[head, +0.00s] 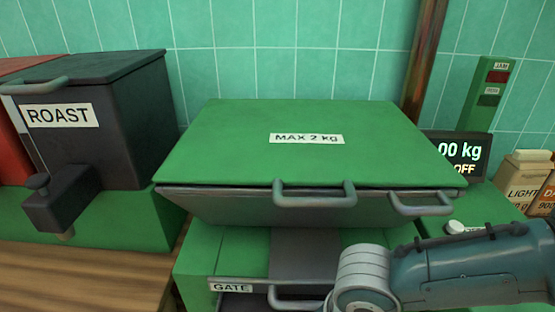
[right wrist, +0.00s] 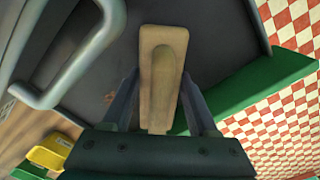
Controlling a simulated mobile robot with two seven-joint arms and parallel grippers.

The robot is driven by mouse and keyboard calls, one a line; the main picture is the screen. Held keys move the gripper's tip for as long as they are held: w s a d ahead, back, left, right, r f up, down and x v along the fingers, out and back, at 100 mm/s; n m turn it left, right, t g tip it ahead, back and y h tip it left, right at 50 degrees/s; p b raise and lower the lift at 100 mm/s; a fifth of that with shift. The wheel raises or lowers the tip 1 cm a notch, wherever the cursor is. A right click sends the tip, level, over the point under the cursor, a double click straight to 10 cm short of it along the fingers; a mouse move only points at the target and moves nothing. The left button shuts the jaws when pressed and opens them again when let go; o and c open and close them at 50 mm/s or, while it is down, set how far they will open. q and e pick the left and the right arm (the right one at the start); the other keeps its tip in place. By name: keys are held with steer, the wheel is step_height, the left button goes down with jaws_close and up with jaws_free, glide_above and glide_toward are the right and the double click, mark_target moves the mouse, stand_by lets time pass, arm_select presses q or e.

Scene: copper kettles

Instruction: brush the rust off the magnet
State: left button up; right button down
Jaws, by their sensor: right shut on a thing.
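In the right wrist view, my right gripper (right wrist: 160,88) is shut on a pale wooden brush (right wrist: 162,40) with a raised oval on its back. Any bristles are hidden beneath it. The brush is over a dark grey surface (right wrist: 215,35), which may be the magnet; I cannot tell whether they touch. A small rust-brown patch (right wrist: 109,97) shows on this surface, left of the brush. In the head view, my right arm comes in from the right and its gripper is out of sight below. My left gripper is not in view.
A grey bar handle (right wrist: 75,65) is close to the left of the brush. A green edge (right wrist: 255,85) runs on the right. The head view shows a green "MAX 2 kg" lid (head: 240,160), a "GATE" label (head: 231,287) below it and a "ROAST" bin (head: 130,110) at left.

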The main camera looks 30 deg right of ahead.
steer(key=shift+w+a, duration=0.3)
steer(key=shift+a, duration=0.15)
steer(key=shift+w+a+f+b, duration=0.15)
steer(key=shift+w+a+b, duration=0.7)
steer(key=shift+a, duration=0.35)
steer(key=shift+w+a+b, duration=0.3)
steer(key=shift+w+a, duration=0.15)
steer(key=shift+a, duration=0.25)
steer(key=shift+w+a+b, duration=0.3)
steer(key=shift+w+a, duration=0.15)
steer(key=shift+a, duration=0.25)
steer(key=shift+w+a, duration=0.3)
steer(key=shift+a, duration=0.15)
steer(key=shift+w+a+b, duration=0.6)
steer(key=shift+a+b, duration=0.15)
steer(key=shift+a, duration=0.1)
steer(key=shift+w+a+r, duration=0.2)
steer(key=shift+w+a, duration=0.1)
steer(key=shift+a, duration=0.15)
steer(key=shift+r, duration=0.2)
